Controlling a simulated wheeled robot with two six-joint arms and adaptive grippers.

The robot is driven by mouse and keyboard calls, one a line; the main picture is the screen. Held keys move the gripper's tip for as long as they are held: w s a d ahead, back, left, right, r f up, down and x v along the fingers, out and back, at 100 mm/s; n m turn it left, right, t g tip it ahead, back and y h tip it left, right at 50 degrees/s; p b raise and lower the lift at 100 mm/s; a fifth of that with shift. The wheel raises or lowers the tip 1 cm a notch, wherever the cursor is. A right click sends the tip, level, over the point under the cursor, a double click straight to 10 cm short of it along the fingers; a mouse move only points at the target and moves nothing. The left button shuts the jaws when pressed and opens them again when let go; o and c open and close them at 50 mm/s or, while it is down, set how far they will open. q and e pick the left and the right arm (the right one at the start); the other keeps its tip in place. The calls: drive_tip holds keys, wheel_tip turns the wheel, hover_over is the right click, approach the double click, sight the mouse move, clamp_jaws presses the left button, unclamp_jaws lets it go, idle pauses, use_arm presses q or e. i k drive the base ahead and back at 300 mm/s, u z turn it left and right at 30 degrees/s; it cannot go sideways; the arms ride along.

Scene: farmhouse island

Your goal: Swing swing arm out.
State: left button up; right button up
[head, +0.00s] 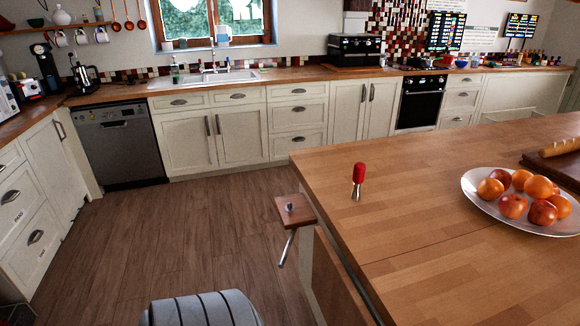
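At the near-left side of the wooden island (440,215) a small square wooden block (299,217) juts out, with a metal bolt head on top. A thin metal rod (287,248) slants down from under it. This may be the swing arm, but I cannot tell for sure. A wooden panel (338,285) hangs steeply below the island's left edge, close beside the block. A red-handled pin with a metal lower end (358,178) stands upright on the island top. Neither of my grippers is in view.
A white oval plate (480,197) of oranges and apples lies on the island at right, near a board with a bread loaf (560,148). Open wooden floor (200,235) lies left of the island. Cream cabinets (188,142) and a dishwasher (118,145) line the back.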

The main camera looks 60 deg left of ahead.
sight(281, 265)
drive_tip(key=k, duration=0.4)
drive_tip(key=u, duration=0.75)
